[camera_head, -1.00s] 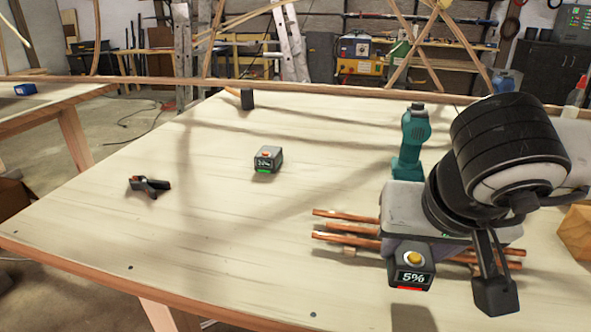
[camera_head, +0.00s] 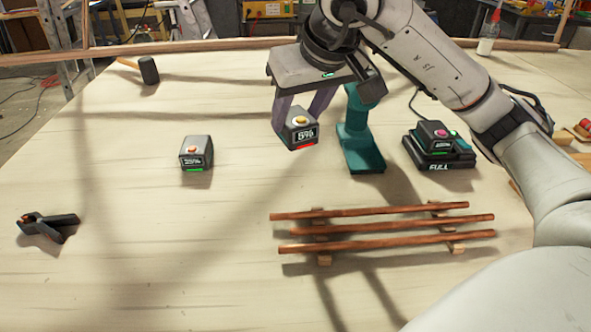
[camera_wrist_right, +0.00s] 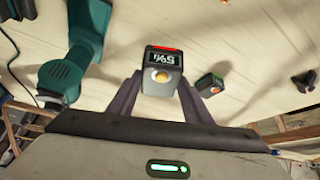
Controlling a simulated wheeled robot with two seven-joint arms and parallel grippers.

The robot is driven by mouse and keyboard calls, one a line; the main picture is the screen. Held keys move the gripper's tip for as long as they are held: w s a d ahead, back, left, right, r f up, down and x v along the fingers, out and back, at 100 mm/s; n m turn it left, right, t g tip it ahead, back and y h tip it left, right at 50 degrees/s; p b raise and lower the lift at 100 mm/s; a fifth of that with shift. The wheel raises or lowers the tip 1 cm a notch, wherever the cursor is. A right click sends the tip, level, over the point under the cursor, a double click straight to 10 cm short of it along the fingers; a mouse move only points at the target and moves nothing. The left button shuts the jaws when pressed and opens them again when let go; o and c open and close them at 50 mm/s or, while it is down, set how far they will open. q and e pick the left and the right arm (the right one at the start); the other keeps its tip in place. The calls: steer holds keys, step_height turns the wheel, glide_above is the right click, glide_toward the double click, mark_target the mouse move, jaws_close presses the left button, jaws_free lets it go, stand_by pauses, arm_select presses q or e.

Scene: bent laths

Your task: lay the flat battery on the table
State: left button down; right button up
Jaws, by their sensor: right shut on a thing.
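In the right wrist view the battery (camera_wrist_right: 160,72) sits between the fingers of my right gripper (camera_wrist_right: 158,85). It is left of the teal drill (camera_head: 360,140), whose upper part is partly hidden by my gripper. My left gripper is not in view.
A charger (camera_head: 440,158) marked "FULL" holds a battery on the right. Copper rods (camera_head: 380,230) lie across wooden supports in front. A black clamp (camera_head: 47,226) and a mallet (camera_head: 148,70) lie left. Table between is clear.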

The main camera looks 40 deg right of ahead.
step_height(320, 180, down, 10)
steer(key=shift+w+d+r+b, duration=0.1)
steer(key=shift+r+b, duration=0.1)
steer(key=shift+b, duration=0.25)
steer(key=shift+f, duration=0.25)
steer(key=o, duration=1.3)
steer(key=shift+o, duration=0.2)
steer(key=shift+r, duration=0.1)
steer(key=shift+r, duration=0.55)
steer(key=p+v, duration=0.1)
steer(key=v, duration=1)
steer(key=shift+s, duration=0.2)
